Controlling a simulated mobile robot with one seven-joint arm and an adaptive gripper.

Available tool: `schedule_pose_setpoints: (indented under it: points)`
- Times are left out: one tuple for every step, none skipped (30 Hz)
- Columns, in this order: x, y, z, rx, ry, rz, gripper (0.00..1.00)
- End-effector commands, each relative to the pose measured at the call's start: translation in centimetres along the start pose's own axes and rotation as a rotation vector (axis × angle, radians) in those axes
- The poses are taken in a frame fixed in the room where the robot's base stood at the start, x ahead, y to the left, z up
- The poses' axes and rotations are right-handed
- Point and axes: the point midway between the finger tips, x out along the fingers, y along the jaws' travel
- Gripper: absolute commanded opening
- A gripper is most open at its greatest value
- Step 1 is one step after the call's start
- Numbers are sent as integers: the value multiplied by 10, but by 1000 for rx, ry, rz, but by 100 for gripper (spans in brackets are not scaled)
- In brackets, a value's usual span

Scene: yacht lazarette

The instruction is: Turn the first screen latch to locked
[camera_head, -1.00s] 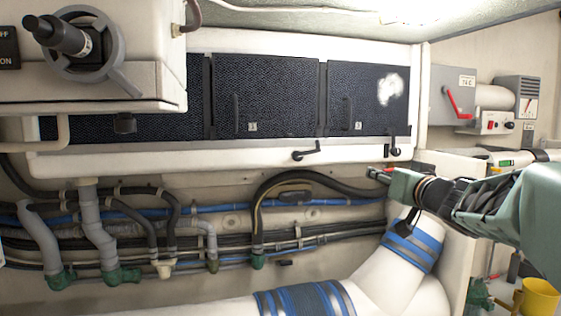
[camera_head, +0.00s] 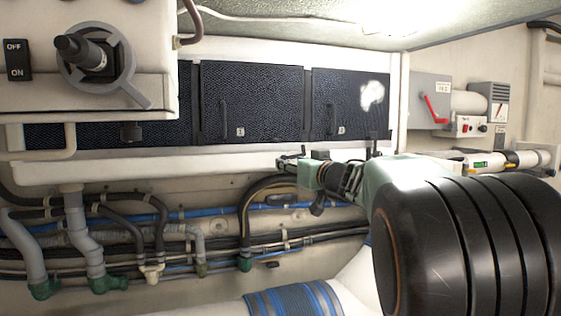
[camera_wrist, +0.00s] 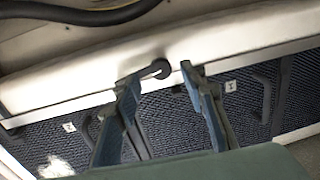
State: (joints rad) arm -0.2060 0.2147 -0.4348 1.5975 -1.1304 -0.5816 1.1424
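The screen marked 1 (camera_head: 252,100) and the screen marked 2 (camera_head: 350,100) are dark mesh panels in a white frame. A black lever latch (camera_head: 292,156) sits on the white lower rail near the gap between them; in the wrist view its round pivot (camera_wrist: 162,68) shows, with the lever lying sideways toward the left finger. My gripper (camera_head: 285,163) is at this latch, partly hiding it in the head view. In the wrist view my gripper (camera_wrist: 158,76) is open, its blue-grey fingers on either side of the pivot. Contact with the lever is unclear.
Another black latch (camera_head: 375,148) stands upright to the right of my gripper. Black hoses (camera_head: 265,190) and pipes run below the rail. A red-handled switch box (camera_head: 430,105) is on the right wall, and a large valve handle (camera_head: 95,58) is at upper left.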

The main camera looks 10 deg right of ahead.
Motion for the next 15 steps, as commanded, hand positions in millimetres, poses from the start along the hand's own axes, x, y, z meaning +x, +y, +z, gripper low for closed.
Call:
schedule_pose_setpoints:
  points:
    - [8,-1,1,-1,-2,-1,39]
    - [11,0,0,-1,-1,0,39]
    - [16,0,0,-1,-1,0,39]
    - [18,0,0,0,-1,0,39]
    - [21,0,-1,0,0,0,39]
    - [24,0,0,1,-1,0,39]
    - [26,0,0,1,-1,0,39]
    - [27,0,0,1,0,0,39]
    - [29,0,0,1,0,0,39]
    - [30,0,0,1,1,0,39]
    - [30,0,0,1,1,0,39]
    - [31,0,0,1,0,0,39]
    - [31,0,0,1,0,0,39]
    - [32,0,0,1,0,0,39]
    - [32,0,0,1,0,0,39]
